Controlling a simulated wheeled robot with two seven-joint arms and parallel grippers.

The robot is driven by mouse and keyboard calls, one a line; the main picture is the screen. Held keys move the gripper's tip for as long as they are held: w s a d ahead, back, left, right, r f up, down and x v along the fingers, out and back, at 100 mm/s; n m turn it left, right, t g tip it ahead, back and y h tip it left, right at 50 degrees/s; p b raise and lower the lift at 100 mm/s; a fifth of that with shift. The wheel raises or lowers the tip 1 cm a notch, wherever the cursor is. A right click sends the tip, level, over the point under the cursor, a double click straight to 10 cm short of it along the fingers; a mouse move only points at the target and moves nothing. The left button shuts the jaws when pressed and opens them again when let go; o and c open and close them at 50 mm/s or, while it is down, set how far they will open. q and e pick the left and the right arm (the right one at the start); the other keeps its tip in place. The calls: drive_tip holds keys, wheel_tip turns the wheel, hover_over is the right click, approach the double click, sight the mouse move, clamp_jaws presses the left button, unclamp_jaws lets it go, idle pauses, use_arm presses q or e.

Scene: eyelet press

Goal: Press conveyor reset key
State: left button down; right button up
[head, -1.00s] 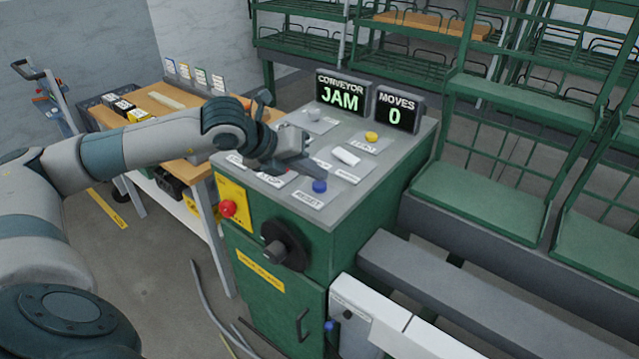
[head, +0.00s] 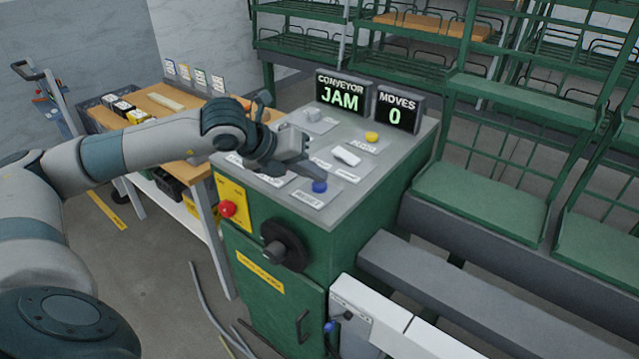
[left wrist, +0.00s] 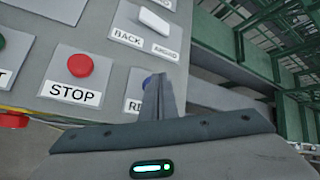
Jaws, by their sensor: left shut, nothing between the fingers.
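The blue reset key (head: 320,186) sits on a plate labelled RESET at the front right of the grey console top (head: 345,200). In the left wrist view the blue key (left wrist: 148,84) is partly hidden behind my fingers. My left gripper (head: 318,176) is shut and empty, its tips just over or at the blue key; I cannot tell whether they touch it. It also shows in the left wrist view (left wrist: 160,95). The display (head: 342,93) reads CONVEYOR JAM. My right gripper is not in view.
A red STOP button (left wrist: 80,65) and a white BACK/FORWARD switch (left wrist: 155,20) are close by. A yellow button (head: 371,136) lies farther back, and the MOVES display (head: 397,110) reads 0. A red knob (head: 228,208) and black rotary handle (head: 283,246) stick out from the front.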

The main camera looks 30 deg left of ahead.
sight(314, 186)
use_arm(q)
drive_tip(key=shift+f+b, duration=0.3)
drive_tip(key=shift+b, duration=0.05)
idle(0.4)
drive_tip(key=shift+r, duration=1)
drive_tip(key=shift+r+p, duration=0.1)
drive_tip(key=shift+p, duration=0.2)
drive_tip(key=shift+r+p, duration=0.95)
drive_tip(key=shift+r, duration=1.45)
